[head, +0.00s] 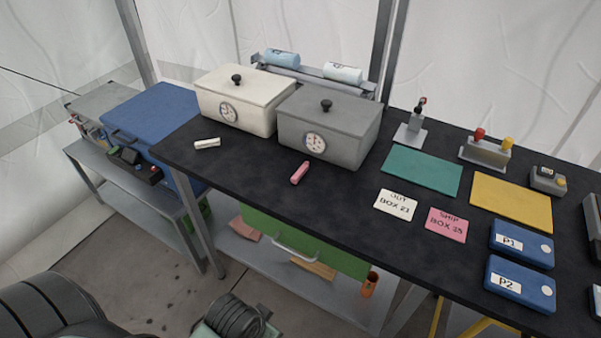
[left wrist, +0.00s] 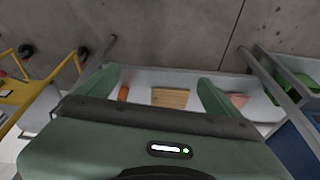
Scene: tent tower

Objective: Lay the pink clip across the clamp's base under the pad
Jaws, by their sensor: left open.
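The pink clip (head: 300,172) lies on the black tabletop in the head view, in front of the grey lidded box. The clamp (head: 411,130) stands farther back and to the right, with a pale metal base and an upright dark and red handle. Its pad is too small to make out. My left gripper (left wrist: 157,76) is open and empty in the left wrist view, its two green fingers spread above the lower shelf. Part of my left arm shows at the bottom of the head view, well below the tabletop. My right gripper is not in view.
A white clip (head: 207,143) lies before the cream box (head: 240,100); the grey box (head: 330,125) stands beside it. A teal mat (head: 422,170), yellow mat (head: 511,202), label cards and blue cases are to the right. A green drawer (head: 340,258) hangs under the tabletop.

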